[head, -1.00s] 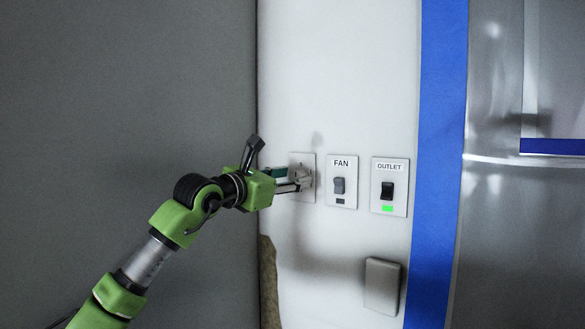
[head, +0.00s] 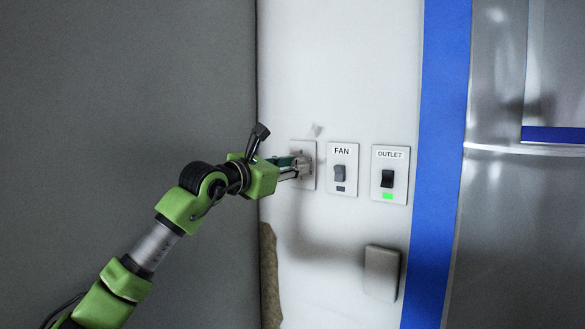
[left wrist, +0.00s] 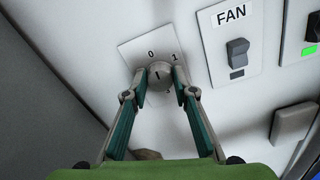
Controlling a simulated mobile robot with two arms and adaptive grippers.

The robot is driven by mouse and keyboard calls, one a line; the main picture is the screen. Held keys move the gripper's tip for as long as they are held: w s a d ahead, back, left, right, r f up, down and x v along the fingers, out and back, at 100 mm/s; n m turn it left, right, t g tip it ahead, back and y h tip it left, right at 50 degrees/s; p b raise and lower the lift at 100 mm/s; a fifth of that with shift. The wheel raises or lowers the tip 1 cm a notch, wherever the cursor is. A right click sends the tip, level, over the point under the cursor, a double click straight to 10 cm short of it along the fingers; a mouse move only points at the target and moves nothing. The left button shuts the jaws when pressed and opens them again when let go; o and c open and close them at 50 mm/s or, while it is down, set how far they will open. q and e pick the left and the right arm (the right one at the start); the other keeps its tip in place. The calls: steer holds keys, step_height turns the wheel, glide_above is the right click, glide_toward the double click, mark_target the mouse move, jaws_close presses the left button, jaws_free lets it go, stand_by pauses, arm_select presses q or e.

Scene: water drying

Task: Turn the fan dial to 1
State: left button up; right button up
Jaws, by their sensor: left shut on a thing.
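The fan dial (left wrist: 160,76) is a round grey knob on a white plate (left wrist: 133,50) on the wall. The marks 0 and 1 show on the plate in the left wrist view, with 0 above the knob and 1 to its right. Another mark below is mostly hidden. A dark pointer line on the knob points up, roughly toward 0. My left gripper (head: 303,168) is at the plate in the head view. In the left wrist view its two fingers (left wrist: 159,90) are on either side of the knob, shut on it. My right gripper is not in view.
Right of the dial plate are a FAN switch (head: 341,173) and an OUTLET switch (head: 388,179) with a green light. A blank grey box (head: 381,273) sits lower on the wall. A dark grey panel (head: 120,80) stands close on the left.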

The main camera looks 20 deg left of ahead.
arm_select(q)
steer(key=shift+d+f+m+b, duration=0.1)
steer(key=shift+m+b, duration=1.6)
steer(key=shift+m, duration=3.8)
steer(key=o, duration=1.1)
